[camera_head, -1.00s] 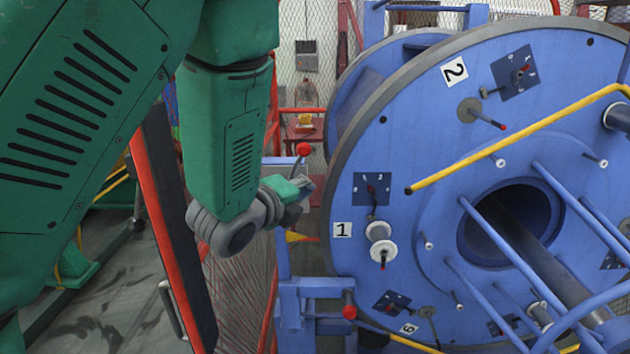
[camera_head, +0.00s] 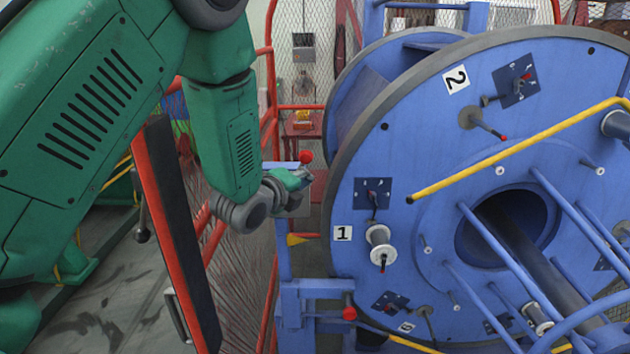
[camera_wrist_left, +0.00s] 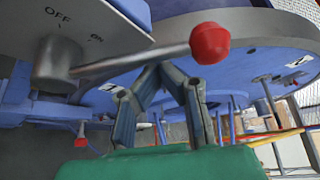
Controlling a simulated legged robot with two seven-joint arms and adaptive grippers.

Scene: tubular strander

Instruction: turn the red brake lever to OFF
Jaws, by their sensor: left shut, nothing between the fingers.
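The brake lever is a grey rod with a red ball knob (camera_head: 306,157), at the top of a blue post left of the big drum. In the left wrist view the knob (camera_wrist_left: 209,43) and rod cross the picture, running right from a grey hub (camera_wrist_left: 57,62). The hub plate is marked OFF and ON; the rod lies nearer the ON mark. My left gripper (camera_head: 304,178) is just below the knob. In the left wrist view its fingers (camera_wrist_left: 160,70) are shut and empty, with their tips close under the rod; whether they touch is unclear. My right gripper is out of view.
The blue drum (camera_head: 400,160) with numbered stations fills the right. A yellow rail (camera_head: 520,150) crosses in front of it. Another red knob (camera_head: 349,313) sits lower on the blue frame.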

